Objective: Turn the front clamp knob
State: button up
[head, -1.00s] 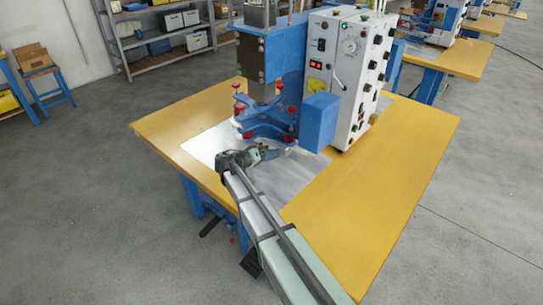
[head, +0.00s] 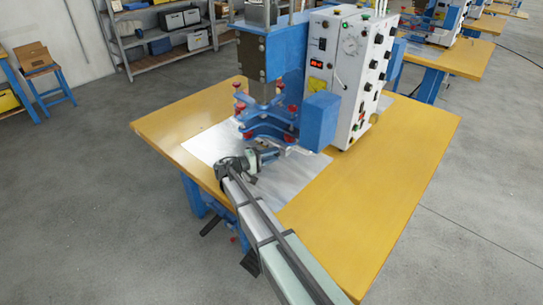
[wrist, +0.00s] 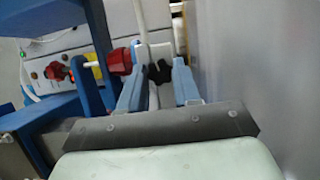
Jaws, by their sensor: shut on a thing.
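The blue clamp frame with its red knobs (head: 287,138) hangs below the press head, over a clear sheet. In the head view my gripper (head: 280,153) reaches in from the front, low at the frame's front edge. In the wrist view my gripper's two blue-grey fingers (wrist: 159,84) close around a small black lobed piece (wrist: 158,72), which looks like the front clamp knob. The fingers partly hide it. A red knob (wrist: 120,62) on a pale rod sits just left of the left finger. In the head view the held piece is too small to make out.
The white control box (head: 346,75) and a blue block (head: 319,121) stand close to the right of the gripper. The clear sheet (head: 215,145) lies on the yellow table (head: 365,210). The table's right and front areas are clear.

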dwell(0.4)
jog(key=o, duration=1)
jog(key=shift+o, duration=0.2)
jog(key=v, duration=1.3)
jog(key=shift+s+a+f, duration=0.1)
jog(key=shift+s+a, duration=0.1)
jog(key=shift+a, duration=0.15)
